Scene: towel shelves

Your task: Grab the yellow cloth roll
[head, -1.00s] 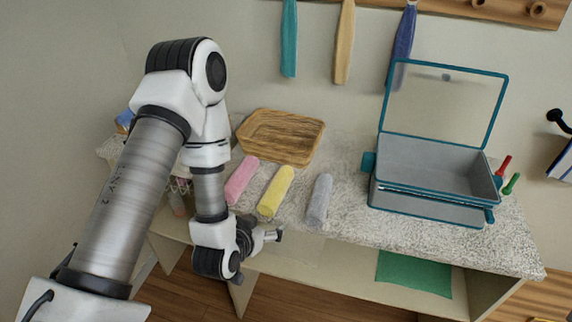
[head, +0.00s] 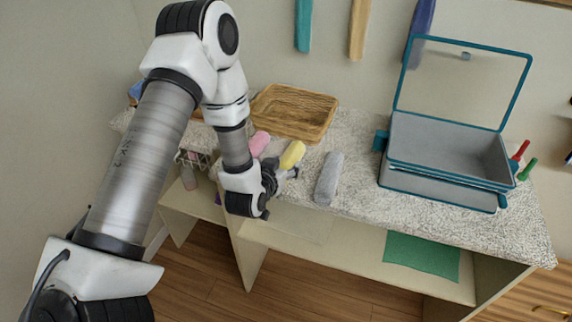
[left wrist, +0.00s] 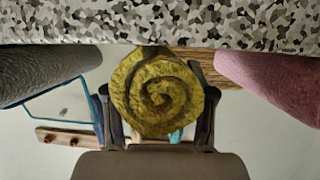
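The yellow cloth roll (head: 292,154) lies on the speckled counter between the pink roll (head: 259,143) and the grey roll (head: 329,178). My left gripper (head: 288,173) is at its near end, low over the counter's front edge. In the left wrist view, which looks upside down, the yellow roll's spiral end (left wrist: 158,92) faces the camera between the two spread fingers of my left gripper (left wrist: 157,112). The gripper looks open around it; the roll hides part of the fingers, so contact is unclear. My right gripper is not in view.
A wooden tray (head: 256,108) stands behind the rolls. A grey box with a raised teal-framed lid (head: 446,196) stands on the right. Red and green items lie beside it. The pink roll (left wrist: 275,78) and grey roll (left wrist: 45,70) flank the fingers closely.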

